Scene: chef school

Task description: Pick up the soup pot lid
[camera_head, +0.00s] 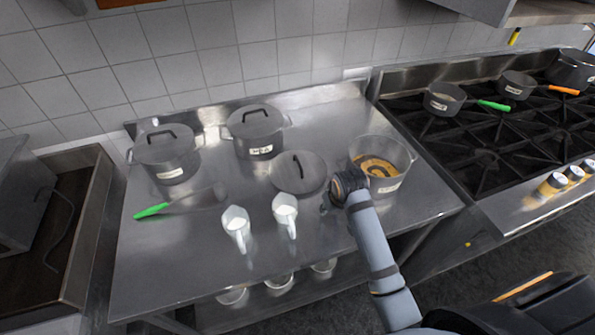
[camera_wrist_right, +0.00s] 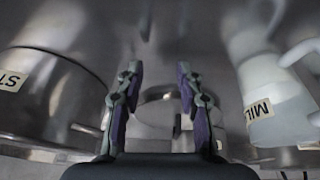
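A grey round lid (camera_head: 287,184) with a dark upright handle lies flat on the steel table in the head view. The open soup pot (camera_head: 394,185), with orange-brown contents, stands to its right. My right gripper (camera_head: 326,203) is just right of the lid and in front of the soup pot, apparently not holding anything. In the right wrist view the fingers (camera_wrist_right: 158,72) are spread. A curved pale shape (camera_wrist_right: 158,97) shows between them; I cannot tell if it is the lid. A labelled pot (camera_wrist_right: 45,95) is at left and a milk jug (camera_wrist_right: 275,95) at right. My left gripper is out of view.
Two lidded pots (camera_head: 170,160) (camera_head: 258,135) stand at the back. Two white jugs (camera_head: 236,222) (camera_head: 285,209) stand in front of the lid. A green-handled utensil (camera_head: 155,210) lies at left. A stove (camera_head: 490,150) with pans adjoins at right.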

